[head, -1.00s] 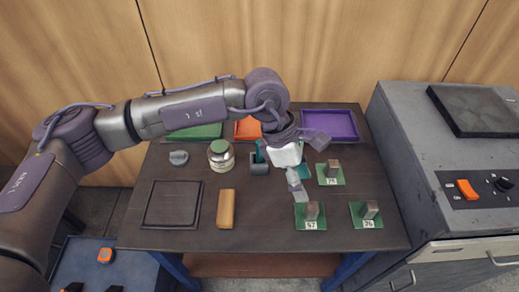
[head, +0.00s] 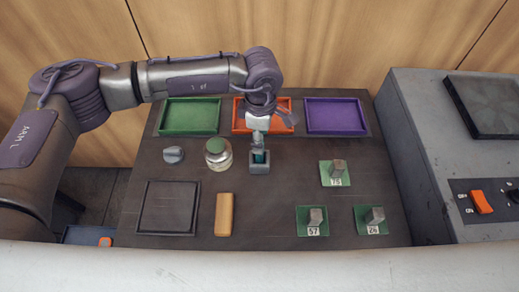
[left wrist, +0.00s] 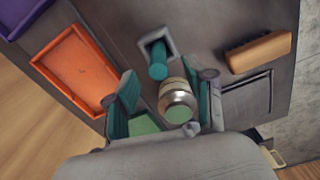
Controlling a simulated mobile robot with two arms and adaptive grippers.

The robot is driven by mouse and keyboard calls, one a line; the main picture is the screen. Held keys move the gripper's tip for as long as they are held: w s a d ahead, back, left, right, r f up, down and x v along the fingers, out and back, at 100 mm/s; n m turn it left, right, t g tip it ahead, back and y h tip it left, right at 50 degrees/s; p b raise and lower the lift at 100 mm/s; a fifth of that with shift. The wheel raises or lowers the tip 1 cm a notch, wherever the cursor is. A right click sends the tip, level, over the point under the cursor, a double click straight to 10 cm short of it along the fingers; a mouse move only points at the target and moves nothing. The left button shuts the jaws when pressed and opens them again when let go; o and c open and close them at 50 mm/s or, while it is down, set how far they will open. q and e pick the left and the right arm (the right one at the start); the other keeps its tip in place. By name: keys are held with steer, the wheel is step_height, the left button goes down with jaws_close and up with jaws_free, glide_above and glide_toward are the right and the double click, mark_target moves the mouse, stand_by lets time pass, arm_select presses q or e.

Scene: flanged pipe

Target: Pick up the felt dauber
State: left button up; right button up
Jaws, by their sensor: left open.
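The felt dauber appears to be the teal cylinder standing in a small grey square holder (head: 260,167). Its teal end (left wrist: 158,70) shows in the left wrist view, rising from the holder (left wrist: 150,42). My left gripper (head: 259,137) is over the table just behind the holder in the head view and partly covers the dauber. In the left wrist view its teal fingers (left wrist: 168,84) are spread apart with nothing between them that I can see gripped. Whether a finger touches the dauber cannot be told. My right gripper is out of view.
Green (head: 189,117), orange (head: 240,124) and purple (head: 335,116) trays line the back. A tan block (head: 224,214) and numbered green plates (head: 334,174) lie nearer.

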arm_select(q)
step_height(320, 180, down, 3)
steer(key=shift+w+p, duration=0.1)
steer(key=shift+p, duration=0.95)
step_height(320, 180, down, 3)
steer(key=shift+a+r+p, duration=0.1)
steer(key=shift+r+p, duration=0.1)
steer(key=shift+p, duration=0.3)
steer(key=shift+w+f, duration=0.1)
steer(key=shift+f, duration=0.45)
jaws_close()
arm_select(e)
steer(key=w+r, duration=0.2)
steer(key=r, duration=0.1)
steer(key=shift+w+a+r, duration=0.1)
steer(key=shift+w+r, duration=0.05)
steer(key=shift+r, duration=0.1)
